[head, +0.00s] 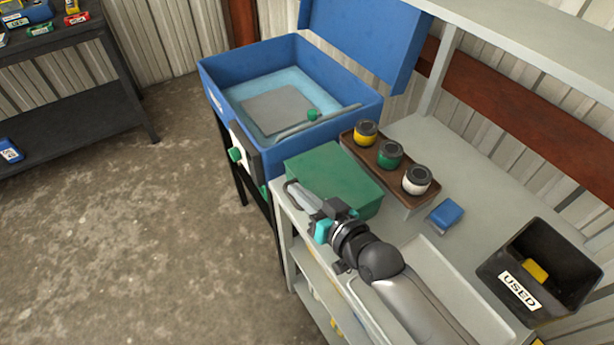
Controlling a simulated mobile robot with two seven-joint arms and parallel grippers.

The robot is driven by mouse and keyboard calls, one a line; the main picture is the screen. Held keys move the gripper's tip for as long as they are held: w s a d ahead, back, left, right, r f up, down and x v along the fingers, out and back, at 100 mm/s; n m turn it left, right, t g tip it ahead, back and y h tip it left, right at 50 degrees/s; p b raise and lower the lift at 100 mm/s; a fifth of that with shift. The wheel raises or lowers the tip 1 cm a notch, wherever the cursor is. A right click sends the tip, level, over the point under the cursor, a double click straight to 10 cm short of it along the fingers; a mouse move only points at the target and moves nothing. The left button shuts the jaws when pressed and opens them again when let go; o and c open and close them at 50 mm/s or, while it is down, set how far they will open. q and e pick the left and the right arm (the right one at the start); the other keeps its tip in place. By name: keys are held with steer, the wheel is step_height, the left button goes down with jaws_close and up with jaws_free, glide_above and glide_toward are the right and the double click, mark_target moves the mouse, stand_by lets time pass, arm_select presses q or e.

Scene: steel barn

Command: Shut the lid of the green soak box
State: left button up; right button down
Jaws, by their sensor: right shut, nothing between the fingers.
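The green soak box (325,168) sits on the grey bench, close to the blue parts washer. Its green top looks flat and level, with no inside showing. My arm hides part of its near side, so I cannot tell whether a small gap is left under the lid. My right gripper (298,194) is at the near left side of the box, its fingers shut and empty, pointing up-left. I cannot tell whether the fingers touch the box. My left gripper is not in view.
The blue washer (370,112) stands behind, its lid (365,40) raised. A wooden tray (408,190) with yellow, green and white tins is right of the box. A blue block (445,213) and a black USED bin (520,308) are further right. Floor at left is clear.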

steer(key=shift+s+a+f, duration=0.1)
steer(key=shift+f, duration=0.5)
steer(key=shift+s+a+f, duration=0.1)
steer(key=shift+f, duration=0.45)
steer(key=shift+w+d+r+p, duration=0.1)
steer(key=shift+w+r+p, duration=0.05)
steer(key=shift+r+p, duration=0.55)
steer(key=r+p+v, duration=0.2)
steer(key=p+v, duration=0.1)
steer(key=v, duration=0.7)
steer(key=shift+d+r, duration=0.2)
steer(key=shift+r, duration=0.15)
